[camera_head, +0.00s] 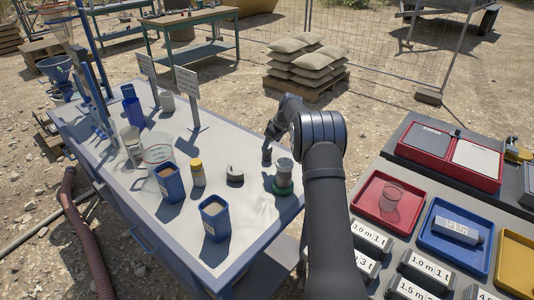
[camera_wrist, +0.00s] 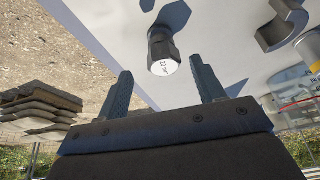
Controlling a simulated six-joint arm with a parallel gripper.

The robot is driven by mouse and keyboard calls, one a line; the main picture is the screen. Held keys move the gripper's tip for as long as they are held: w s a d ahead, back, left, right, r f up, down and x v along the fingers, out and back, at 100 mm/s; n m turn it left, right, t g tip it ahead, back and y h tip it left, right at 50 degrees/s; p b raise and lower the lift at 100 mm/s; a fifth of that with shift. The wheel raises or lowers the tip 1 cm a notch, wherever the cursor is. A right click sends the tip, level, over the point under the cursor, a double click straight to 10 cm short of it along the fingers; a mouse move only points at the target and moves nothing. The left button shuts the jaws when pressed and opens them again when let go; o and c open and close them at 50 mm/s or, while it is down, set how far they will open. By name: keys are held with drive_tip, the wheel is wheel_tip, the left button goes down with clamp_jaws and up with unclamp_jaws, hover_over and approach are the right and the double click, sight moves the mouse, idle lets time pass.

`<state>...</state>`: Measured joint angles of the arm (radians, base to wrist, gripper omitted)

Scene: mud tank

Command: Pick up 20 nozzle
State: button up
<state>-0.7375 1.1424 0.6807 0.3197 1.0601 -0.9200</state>
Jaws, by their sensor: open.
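A dark, short nozzle (camera_wrist: 162,48) with a pale round end face stands on the white table top in the wrist view. In the head view the same dark nozzle (camera_head: 266,156) stands just below my gripper (camera_head: 272,130). In the wrist view my gripper (camera_wrist: 160,75) is open, its two fingers apart and empty. The nozzle lies beyond the fingertips, roughly in line with the gap and not between them.
A grey ring-shaped piece (camera_wrist: 281,24) lies to the right in the wrist view. A grey cylinder on a green base (camera_head: 284,176), a yellow-topped jar (camera_head: 198,172) and blue cups (camera_head: 214,218) stand on the table (camera_head: 180,110). Red (camera_head: 368,206) and blue trays (camera_head: 430,236) are at right.

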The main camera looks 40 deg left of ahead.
sight(267, 152)
drive_tip(key=shift+x, duration=3.5)
drive_tip(key=shift+s+a+r, duration=0.1)
drive_tip(key=shift+s, duration=0.05)
drive_tip(key=shift+c, duration=0.4)
drive_tip(key=c, duration=1)
